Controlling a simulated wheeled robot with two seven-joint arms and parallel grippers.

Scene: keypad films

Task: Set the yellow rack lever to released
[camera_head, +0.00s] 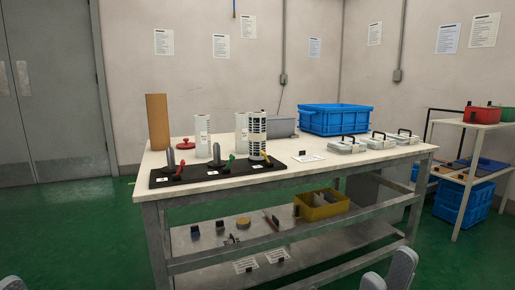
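The yellow lever (266,157) is at the right end of a black rack base (218,174) on the table's front left. It leans beside a tall white slotted stack (257,133). A green lever (230,159) is in the middle and a red lever (180,170) at the left, each by a dark grey post. My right gripper (388,274) is low at the bottom right, its two fingers apart with nothing seen between them, well away from the rack. At the bottom left corner only a grey tip of my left gripper (12,283) shows; the rest is cut off.
The table (340,172) also holds a brown cylinder (157,122), white cylinders, a blue crate (334,119) and several grey cases with black handles. A yellow bin (321,205) and small items lie on its lower shelf. A side shelf (467,179) stands right. Green floor is open at left.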

